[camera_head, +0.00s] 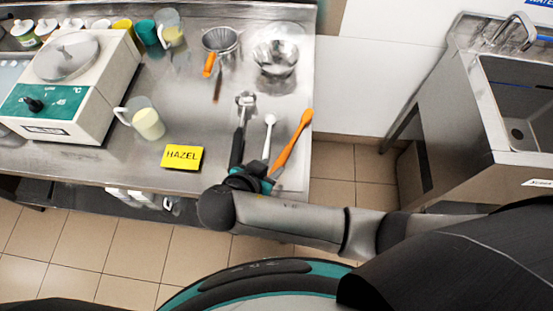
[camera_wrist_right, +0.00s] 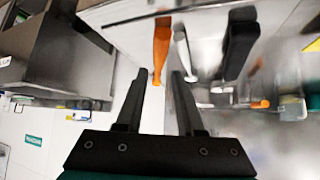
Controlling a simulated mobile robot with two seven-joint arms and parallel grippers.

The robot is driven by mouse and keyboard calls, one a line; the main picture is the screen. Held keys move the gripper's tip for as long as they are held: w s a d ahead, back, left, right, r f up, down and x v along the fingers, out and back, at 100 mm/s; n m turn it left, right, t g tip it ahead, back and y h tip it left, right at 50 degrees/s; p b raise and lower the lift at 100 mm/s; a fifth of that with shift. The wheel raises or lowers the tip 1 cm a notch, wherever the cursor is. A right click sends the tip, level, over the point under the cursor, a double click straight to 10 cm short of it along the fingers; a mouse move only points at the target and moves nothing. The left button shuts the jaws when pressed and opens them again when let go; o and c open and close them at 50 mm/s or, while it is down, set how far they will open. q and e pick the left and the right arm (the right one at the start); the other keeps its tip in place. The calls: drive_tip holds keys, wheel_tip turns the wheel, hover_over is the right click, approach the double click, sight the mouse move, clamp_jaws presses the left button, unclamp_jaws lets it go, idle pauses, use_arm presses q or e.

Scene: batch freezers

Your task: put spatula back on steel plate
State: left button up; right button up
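An orange spatula (camera_head: 290,143) lies on the steel counter near its right edge, slanting toward the front. In the right wrist view, an orange strip that looks like its handle (camera_wrist_right: 162,45) is ahead of my fingers. My right gripper (camera_head: 262,181) is at the counter's front edge, close to the spatula's near end. In the right wrist view the two fingers (camera_wrist_right: 158,90) are apart with nothing clearly held between them. No separate steel plate is clearly distinguishable from the steel counter top (camera_head: 210,115). My left gripper is not in view.
A white spoon (camera_head: 268,136) and a black-handled tool (camera_head: 238,142) lie left of the spatula. A steel bowl (camera_head: 275,58) and an orange-handled strainer (camera_head: 220,40) sit behind. A yellow HAZEL card (camera_head: 182,157), a measuring jug (camera_head: 147,122) and a machine (camera_head: 65,90) are left.

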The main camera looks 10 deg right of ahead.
drive_tip(key=v, duration=0.6)
drive_tip(key=shift+r, duration=0.15)
